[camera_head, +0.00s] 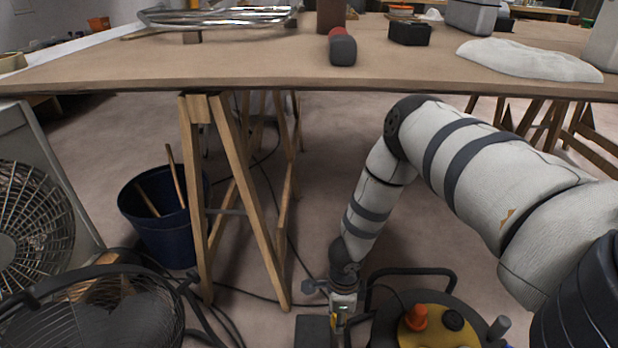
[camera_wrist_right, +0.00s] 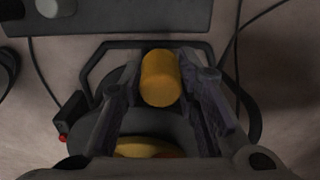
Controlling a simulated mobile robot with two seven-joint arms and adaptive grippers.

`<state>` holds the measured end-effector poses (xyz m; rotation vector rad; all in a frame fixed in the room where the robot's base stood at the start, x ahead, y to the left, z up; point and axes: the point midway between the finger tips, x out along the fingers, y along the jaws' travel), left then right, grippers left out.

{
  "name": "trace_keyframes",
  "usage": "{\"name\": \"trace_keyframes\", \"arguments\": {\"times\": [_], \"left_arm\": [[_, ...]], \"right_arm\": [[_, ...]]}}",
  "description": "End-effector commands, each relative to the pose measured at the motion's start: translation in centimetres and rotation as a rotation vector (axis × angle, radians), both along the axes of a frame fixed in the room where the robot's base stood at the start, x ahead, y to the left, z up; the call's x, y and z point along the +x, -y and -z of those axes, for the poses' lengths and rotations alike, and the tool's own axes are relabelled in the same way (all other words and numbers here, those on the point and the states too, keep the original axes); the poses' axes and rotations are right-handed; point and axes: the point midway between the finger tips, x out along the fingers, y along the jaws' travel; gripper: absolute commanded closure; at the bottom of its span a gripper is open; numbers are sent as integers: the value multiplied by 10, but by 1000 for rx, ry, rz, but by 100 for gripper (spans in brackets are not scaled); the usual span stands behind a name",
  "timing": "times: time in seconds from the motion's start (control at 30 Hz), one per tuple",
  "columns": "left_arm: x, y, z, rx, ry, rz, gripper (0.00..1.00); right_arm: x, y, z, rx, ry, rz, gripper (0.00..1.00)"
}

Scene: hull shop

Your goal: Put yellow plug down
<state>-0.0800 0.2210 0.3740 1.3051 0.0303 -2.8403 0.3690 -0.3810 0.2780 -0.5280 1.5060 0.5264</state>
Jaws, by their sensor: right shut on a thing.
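In the right wrist view, a yellow plug (camera_wrist_right: 160,78), a short cylinder, sits between the two dark fingers of my right gripper (camera_wrist_right: 163,88). The gripper is shut on it. In the head view my right gripper (camera_head: 343,318) hangs low over the floor at the bottom middle, left of a dark round machine; the plug is too small to make out clearly there. My left gripper is not in view.
The dark round machine has a yellow top (camera_head: 433,333) with an orange knob (camera_head: 416,317) and a bent handle (camera_head: 412,271). A workbench (camera_head: 240,68) on wooden trestles spans the back. A blue bucket (camera_head: 160,225) and fans (camera_head: 35,235) stand left. Cables cross the floor.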

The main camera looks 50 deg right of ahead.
Motion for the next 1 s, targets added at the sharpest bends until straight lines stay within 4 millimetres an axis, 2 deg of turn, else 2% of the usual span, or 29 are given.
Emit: {"name": "trace_keyframes", "arguments": {"times": [0.03, 0.23, 0.47, 0.6, 1.0], "left_arm": [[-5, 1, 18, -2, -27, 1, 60], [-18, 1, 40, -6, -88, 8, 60], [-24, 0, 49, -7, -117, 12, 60], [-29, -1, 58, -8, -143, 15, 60], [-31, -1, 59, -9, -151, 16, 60]], "right_arm": [[12, -2, 20, 0, -6, 3, 100], [49, -6, 55, 1, -7, 0, 100], [67, -8, 71, 0, -3, -1, 100], [68, -9, 98, 1, -7, -2, 100], [69, -8, 104, 2, -1, 0, 100]]}}
